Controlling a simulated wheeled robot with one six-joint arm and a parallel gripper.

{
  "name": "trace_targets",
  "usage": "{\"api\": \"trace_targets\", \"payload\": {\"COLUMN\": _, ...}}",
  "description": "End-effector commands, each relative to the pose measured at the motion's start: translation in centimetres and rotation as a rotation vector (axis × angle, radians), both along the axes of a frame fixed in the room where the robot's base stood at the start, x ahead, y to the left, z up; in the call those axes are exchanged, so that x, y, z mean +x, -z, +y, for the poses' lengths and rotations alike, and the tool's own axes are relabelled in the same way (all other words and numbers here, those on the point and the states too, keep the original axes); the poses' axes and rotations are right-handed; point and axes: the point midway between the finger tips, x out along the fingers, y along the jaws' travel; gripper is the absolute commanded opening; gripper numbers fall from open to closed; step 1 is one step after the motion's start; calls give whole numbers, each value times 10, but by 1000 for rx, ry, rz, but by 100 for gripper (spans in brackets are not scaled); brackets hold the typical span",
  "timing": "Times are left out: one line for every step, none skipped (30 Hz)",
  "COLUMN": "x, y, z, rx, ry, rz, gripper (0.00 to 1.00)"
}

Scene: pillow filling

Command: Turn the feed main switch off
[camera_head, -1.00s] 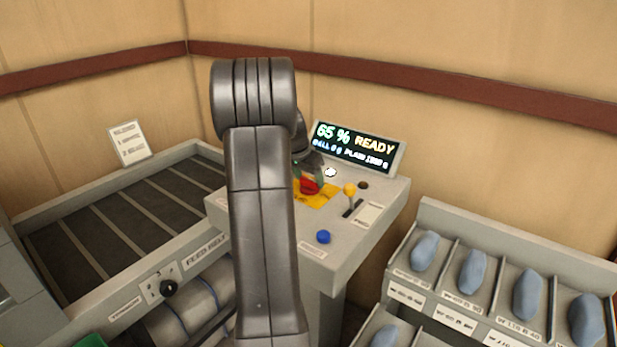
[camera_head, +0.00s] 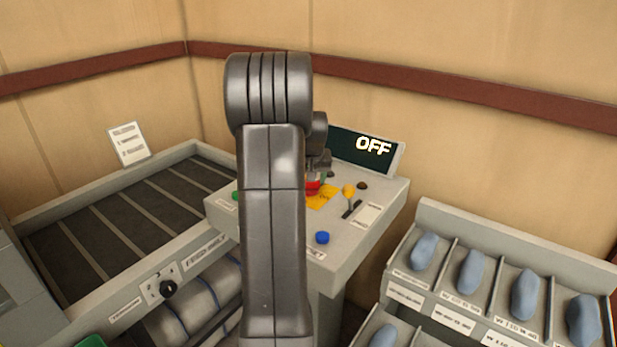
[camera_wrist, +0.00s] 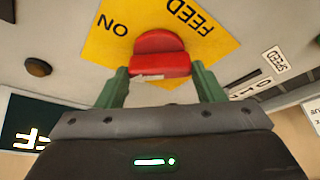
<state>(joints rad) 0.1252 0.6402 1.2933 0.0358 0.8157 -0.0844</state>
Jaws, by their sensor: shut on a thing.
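The feed main switch is a red knob (camera_wrist: 160,55) on a yellow plate (camera_wrist: 108,32) marked ON and FEED in the wrist view. In the head view the red knob (camera_head: 313,187) and yellow plate (camera_head: 323,197) show just right of my arm. My gripper (camera_wrist: 160,82) has its green fingers on either side of the knob and is shut on it. The display (camera_head: 365,150) behind the console reads OFF.
A conveyor (camera_head: 100,235) lies left. A rack (camera_head: 450,215) of blue-grey pieces stands right.

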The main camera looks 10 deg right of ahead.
Motion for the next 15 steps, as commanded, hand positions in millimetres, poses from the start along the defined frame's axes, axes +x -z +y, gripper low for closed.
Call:
{"api": "trace_targets", "payload": {"x": 0, "y": -1, "z": -2, "rx": 1, "ry": -38, "rz": -2, "gripper": 39}}
{"api": "trace_targets", "payload": {"x": 0, "y": -1, "z": -2, "rx": 1, "ry": -68, "rz": -1, "gripper": 39}}
{"api": "trace_targets", "payload": {"x": 0, "y": -1, "z": -2, "rx": 2, "ry": -106, "rz": -1, "gripper": 39}}
{"api": "trace_targets", "payload": {"x": 0, "y": 0, "z": -2, "rx": 1, "ry": -135, "rz": -2, "gripper": 39}}
{"api": "trace_targets", "payload": {"x": 1, "y": 0, "z": -2, "rx": 1, "ry": -163, "rz": -2, "gripper": 39}}
{"api": "trace_targets", "payload": {"x": 1, "y": 0, "z": -2, "rx": 1, "ry": -201, "rz": -2, "gripper": 39}}
{"api": "trace_targets", "payload": {"x": 1, "y": 0, "z": -3, "rx": 0, "ry": -229, "rz": -2, "gripper": 39}}
{"api": "trace_targets", "payload": {"x": 1, "y": 0, "z": -3, "rx": 1, "ry": -257, "rz": -2, "gripper": 39}}
{"api": "trace_targets", "payload": {"x": 1, "y": 0, "z": -3, "rx": 0, "ry": -297, "rz": -1, "gripper": 39}}
{"api": "trace_targets", "payload": {"x": 1, "y": 0, "z": -3, "rx": 1, "ry": -324, "rz": -2, "gripper": 39}}
{"api": "trace_targets", "payload": {"x": 1, "y": 1, "z": -3, "rx": 1, "ry": -353, "rz": -1, "gripper": 39}}
{"api": "trace_targets", "payload": {"x": 1, "y": 1, "z": -3, "rx": 1, "ry": -391, "rz": -2, "gripper": 39}}
{"api": "trace_targets", "payload": {"x": 1, "y": 1, "z": -4, "rx": 1, "ry": -418, "rz": -2, "gripper": 39}}
{"api": "trace_targets", "payload": {"x": 1, "y": 1, "z": -4, "rx": 0, "ry": -446, "rz": -2, "gripper": 39}}
{"api": "trace_targets", "payload": {"x": 1, "y": 1, "z": -4, "rx": 0, "ry": -482, "rz": -2, "gripper": 39}}
